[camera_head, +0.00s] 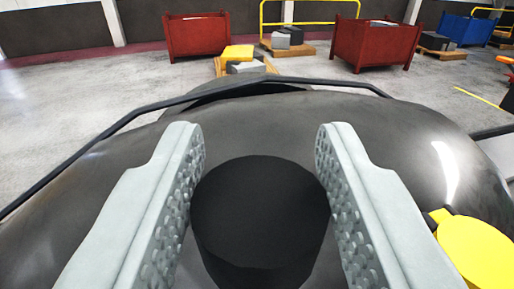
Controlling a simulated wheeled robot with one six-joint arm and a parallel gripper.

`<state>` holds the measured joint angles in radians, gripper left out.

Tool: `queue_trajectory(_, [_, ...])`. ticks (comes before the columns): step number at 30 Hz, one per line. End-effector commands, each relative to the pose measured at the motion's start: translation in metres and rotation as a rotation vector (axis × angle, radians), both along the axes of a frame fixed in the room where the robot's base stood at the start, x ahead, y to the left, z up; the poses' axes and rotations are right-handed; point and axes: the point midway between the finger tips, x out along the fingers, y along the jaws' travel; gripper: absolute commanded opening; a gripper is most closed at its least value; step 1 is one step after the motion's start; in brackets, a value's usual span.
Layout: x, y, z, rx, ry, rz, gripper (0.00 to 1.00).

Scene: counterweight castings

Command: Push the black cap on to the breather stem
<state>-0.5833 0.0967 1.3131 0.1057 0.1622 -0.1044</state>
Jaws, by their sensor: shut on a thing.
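The black cap (260,215) is a dark, slightly tapered cylinder low in the middle of the view. My gripper (260,150) has a pale grey finger on each side of it and is shut on it. The cap's flat end faces my camera. The breather stem cannot be seen; the cap and fingers may hide it. I cannot tell whether the cap touches anything below.
A large dark rounded casting (420,130) fills the space ahead and to both sides, with a thin dark bar (150,105) along its far side. A yellow round part (475,252) is at lower right. Red bins (197,36) and loaded pallets stand on the floor beyond.

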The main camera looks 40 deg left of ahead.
Motion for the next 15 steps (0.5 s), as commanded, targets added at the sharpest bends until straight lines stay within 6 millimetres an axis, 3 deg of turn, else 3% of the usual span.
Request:
queue_trajectory(6, [-0.004,-0.002,0.000,0.000,-0.001,-0.008,0.24])
queue_trajectory(15, [-0.003,-0.002,-0.024,0.000,0.000,-0.008,0.24])
